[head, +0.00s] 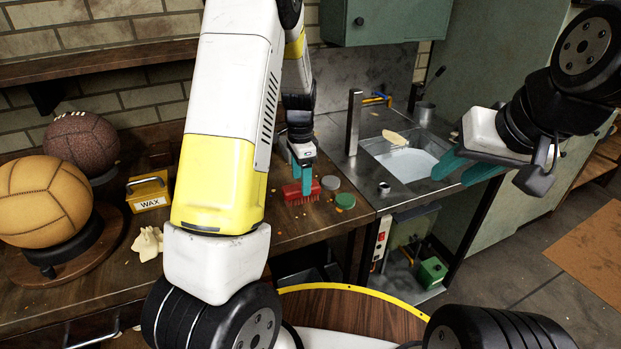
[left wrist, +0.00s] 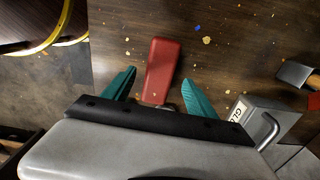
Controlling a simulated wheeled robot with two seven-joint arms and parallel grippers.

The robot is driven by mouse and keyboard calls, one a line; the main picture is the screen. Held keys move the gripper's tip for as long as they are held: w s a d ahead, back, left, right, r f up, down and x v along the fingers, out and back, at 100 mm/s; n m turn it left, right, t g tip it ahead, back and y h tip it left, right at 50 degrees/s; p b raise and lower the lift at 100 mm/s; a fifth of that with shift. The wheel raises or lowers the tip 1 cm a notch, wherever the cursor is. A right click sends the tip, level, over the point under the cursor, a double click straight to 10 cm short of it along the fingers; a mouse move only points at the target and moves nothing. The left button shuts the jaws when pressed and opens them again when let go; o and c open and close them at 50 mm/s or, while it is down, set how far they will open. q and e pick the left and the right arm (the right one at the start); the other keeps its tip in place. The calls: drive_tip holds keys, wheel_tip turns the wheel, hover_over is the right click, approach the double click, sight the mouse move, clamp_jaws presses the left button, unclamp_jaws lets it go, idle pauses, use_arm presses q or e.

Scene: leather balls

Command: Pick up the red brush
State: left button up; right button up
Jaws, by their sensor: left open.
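The red brush (head: 296,194) lies on the wooden bench near its right end, bristles facing down in the head view. My left gripper (head: 303,182) is above it with teal fingers pointing down. In the left wrist view, the brush's smooth red back (left wrist: 161,68) shows between and beyond the two spread fingers of my left gripper (left wrist: 160,90). The near end of the brush is hidden by the gripper body. I cannot tell whether the fingers touch it. My right gripper (head: 450,181) is at the right near the sink, its teal fingers apart and empty.
The sink (head: 405,163) is at right. A handled box (left wrist: 250,123) shows in the wrist view.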

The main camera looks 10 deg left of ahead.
use_arm(q)
wheel_tip(320, 180, down, 4)
drive_tip(key=shift+s+r, duration=0.1)
drive_tip(key=shift+r, duration=0.15)
clamp_jaws()
drive_tip(key=shift+r, duration=0.15)
drive_tip(key=shift+r, duration=0.6)
wheel_tip(320, 180, up, 2)
drive_tip(key=shift+r, duration=0.2)
drive_tip(key=s+d+r, duration=0.1)
drive_tip(key=s+d, duration=0.2)
drive_tip(key=s, duration=1.2)
drive_tip(key=shift+s+d, duration=0.15)
drive_tip(key=shift+s, duration=0.2)
